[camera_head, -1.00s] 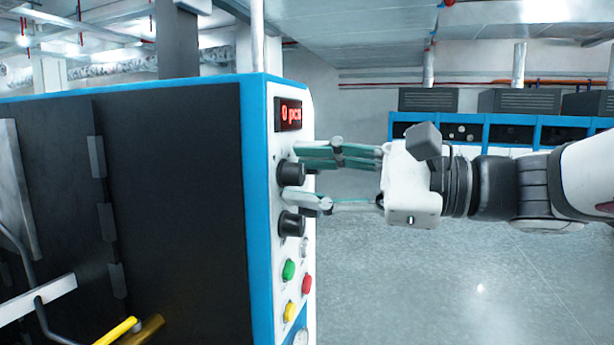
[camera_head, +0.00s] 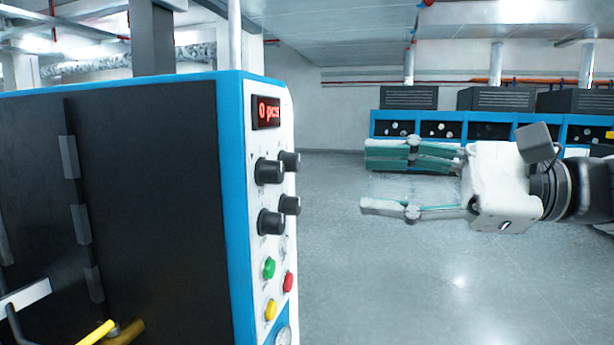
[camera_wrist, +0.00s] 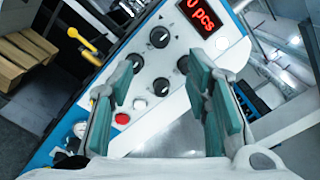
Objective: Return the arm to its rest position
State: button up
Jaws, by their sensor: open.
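My gripper (camera_head: 388,182) is open and empty in the head view, in free air to the right of a laminating machine's control panel (camera_head: 270,160). Its fingers point left towards the panel, with a clear gap between them and the black knobs (camera_head: 270,171). In the wrist view, my gripper (camera_wrist: 160,85) shows its two teal-padded fingers spread apart. The panel, with its black knobs (camera_wrist: 159,37) and red display (camera_wrist: 201,17), lies beyond the fingertips. Nothing is between the fingers.
The panel carries a green button (camera_head: 269,268), a red button (camera_head: 288,282) and a yellow button (camera_head: 271,310). Blue machines (camera_head: 455,128) stand along the back wall. Open grey floor (camera_head: 400,280) lies right of the near machine. Brown boxes (camera_wrist: 22,52) show in the wrist view.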

jog(key=shift+s+d, duration=0.2)
jog(key=shift+d, duration=0.3)
jog(key=s+a+f+n+g+h, duration=0.25)
jog(key=s+f+h, duration=0.2)
jog(key=f, duration=0.25)
jog(key=s+a+f+n+g+h, duration=0.1)
jog(key=s+f+n+g+h, duration=0.15)
jog(key=s+f, duration=0.35)
jog(key=s+d+f+n+t+h, duration=0.1)
jog(key=d+f+n+t+h, duration=0.2)
jog(key=d+f+n+h, duration=0.5)
jog(key=shift+d+f+h+p, duration=0.15)
jog(key=shift+d+h+p, duration=0.25)
jog(key=shift+d+h, duration=0.65)
jog(key=shift+s, duration=0.1)
